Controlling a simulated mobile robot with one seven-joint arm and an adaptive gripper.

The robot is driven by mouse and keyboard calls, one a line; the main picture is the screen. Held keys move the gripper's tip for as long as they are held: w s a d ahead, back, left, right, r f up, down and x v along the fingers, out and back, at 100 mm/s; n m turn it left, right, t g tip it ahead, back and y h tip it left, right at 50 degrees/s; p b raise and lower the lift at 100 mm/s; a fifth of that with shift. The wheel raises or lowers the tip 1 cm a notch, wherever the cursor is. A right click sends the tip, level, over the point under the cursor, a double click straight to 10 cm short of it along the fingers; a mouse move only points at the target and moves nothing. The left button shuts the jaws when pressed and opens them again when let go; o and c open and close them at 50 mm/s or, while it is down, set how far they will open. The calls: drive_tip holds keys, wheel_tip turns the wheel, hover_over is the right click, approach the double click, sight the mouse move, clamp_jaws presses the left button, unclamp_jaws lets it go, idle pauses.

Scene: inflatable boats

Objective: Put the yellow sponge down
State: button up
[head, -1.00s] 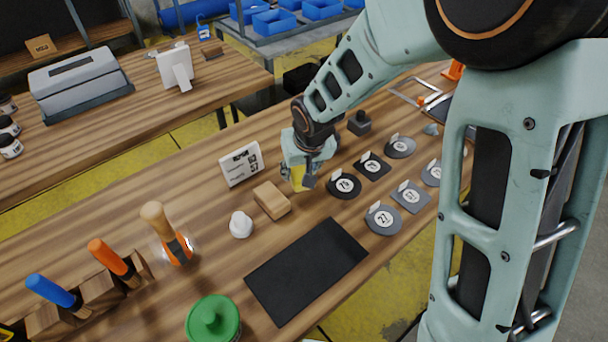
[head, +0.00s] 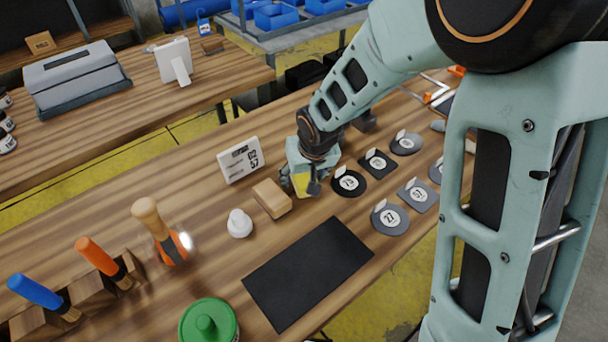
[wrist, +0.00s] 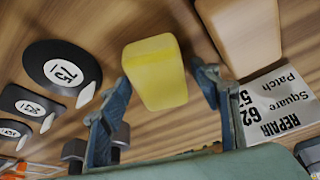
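The yellow sponge (head: 302,186) is between the fingers of my gripper (head: 300,187), at the right of the beige block in the head view.
Close by are a beige block (head: 272,198), a white label stand (head: 240,159) and round and square numbered patches (head: 349,183). A black mat (head: 308,274), white knob (head: 239,223), green-lidded tin (head: 208,322) and upright-handled tools (head: 99,257) stand nearer. Bare wood lies left of the label stand.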

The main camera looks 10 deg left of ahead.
drive_tip(key=shift+r+p, duration=0.4)
drive_tip(key=shift+r, duration=0.05)
drive_tip(key=p+v, duration=0.2)
drive_tip(key=v, duration=0.9)
drive_tip(key=shift+r+p, duration=0.3)
drive_tip(key=shift+s, duration=0.25)
